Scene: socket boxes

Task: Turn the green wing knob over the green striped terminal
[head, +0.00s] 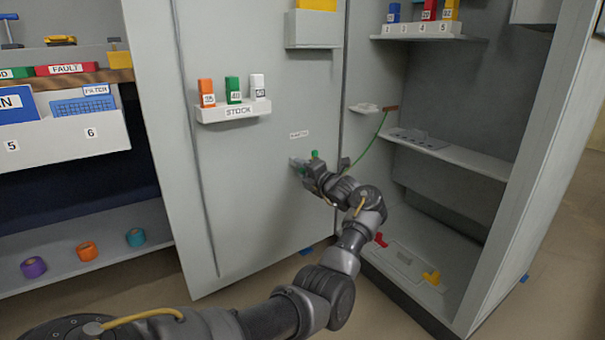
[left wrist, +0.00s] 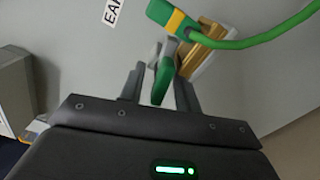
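The green wing knob (left wrist: 163,78) stands between the two fingers of my left gripper (left wrist: 160,85) in the left wrist view. The fingers are apart, and a narrow gap shows at the knob's left side; I cannot tell whether the right finger touches it. Just beyond is a green plug with a yellow stripe (left wrist: 172,18) on a green cable, beside a brass block (left wrist: 207,45). In the head view my left gripper (head: 303,165) is at the cabinet door, below a small label (head: 299,134); the arm hides most of the terminal. My right gripper is not in view.
A STOCK holder (head: 235,112) with several coloured blocks hangs on the door above left. A red part (head: 381,240) and a yellow part (head: 432,277) lie low inside the cabinet.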

